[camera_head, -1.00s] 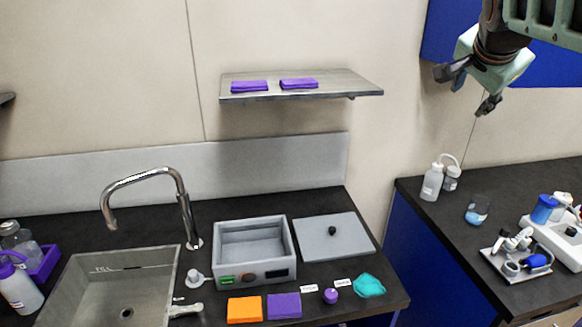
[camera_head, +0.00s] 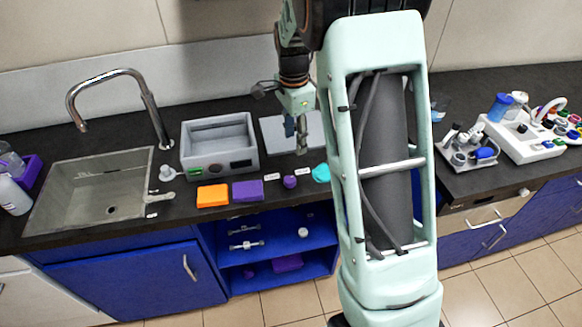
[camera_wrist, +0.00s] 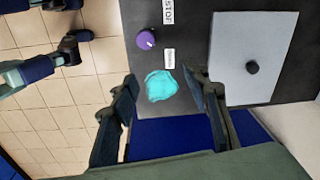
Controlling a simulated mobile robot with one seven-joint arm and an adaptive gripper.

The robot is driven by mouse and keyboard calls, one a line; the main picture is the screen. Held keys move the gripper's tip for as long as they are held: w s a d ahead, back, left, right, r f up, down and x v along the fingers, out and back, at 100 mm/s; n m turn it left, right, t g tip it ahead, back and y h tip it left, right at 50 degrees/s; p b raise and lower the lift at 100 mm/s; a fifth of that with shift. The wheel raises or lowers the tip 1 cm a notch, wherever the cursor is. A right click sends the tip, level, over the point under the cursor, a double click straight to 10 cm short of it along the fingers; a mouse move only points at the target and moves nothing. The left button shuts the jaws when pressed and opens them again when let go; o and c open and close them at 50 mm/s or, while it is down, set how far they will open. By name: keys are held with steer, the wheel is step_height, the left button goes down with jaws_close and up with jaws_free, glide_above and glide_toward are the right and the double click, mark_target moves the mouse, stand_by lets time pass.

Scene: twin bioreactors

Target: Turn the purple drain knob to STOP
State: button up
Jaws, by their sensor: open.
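The purple drain knob (camera_head: 290,181) sits on the dark counter near its front edge, between two small white labels. In the wrist view the knob (camera_wrist: 146,39) is at the upper middle. One label beside it reads STOP (camera_wrist: 167,12); the other label (camera_wrist: 170,58) is on its other side, its text too small to read surely. My gripper (camera_head: 301,143) points down above the counter, behind and a little right of the knob. In the wrist view my gripper (camera_wrist: 165,98) is open and empty. The knob lies beyond the fingertips, not between them.
A crumpled teal cloth (camera_wrist: 161,86) lies close to the knob, in line between the fingers. A grey lid (camera_wrist: 252,50) with a black handle, a grey bath (camera_head: 219,145), and purple (camera_head: 247,190) and orange (camera_head: 212,195) blocks are nearby. The sink (camera_head: 92,190) is left.

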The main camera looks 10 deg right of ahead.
mark_target(290, 179)
steer(key=shift+g, duration=0.3)
steer(key=f, duration=0.4)
steer(key=s+a+f, duration=0.1)
steer(key=f, duration=0.4)
steer(key=a+f+p, duration=0.1)
steer(key=f, duration=0.3)
steer(key=shift+s+f, duration=0.2)
steer(key=shift+s, duration=0.2)
steer(key=shift+c, duration=0.5)
steer(key=c, duration=1.1)
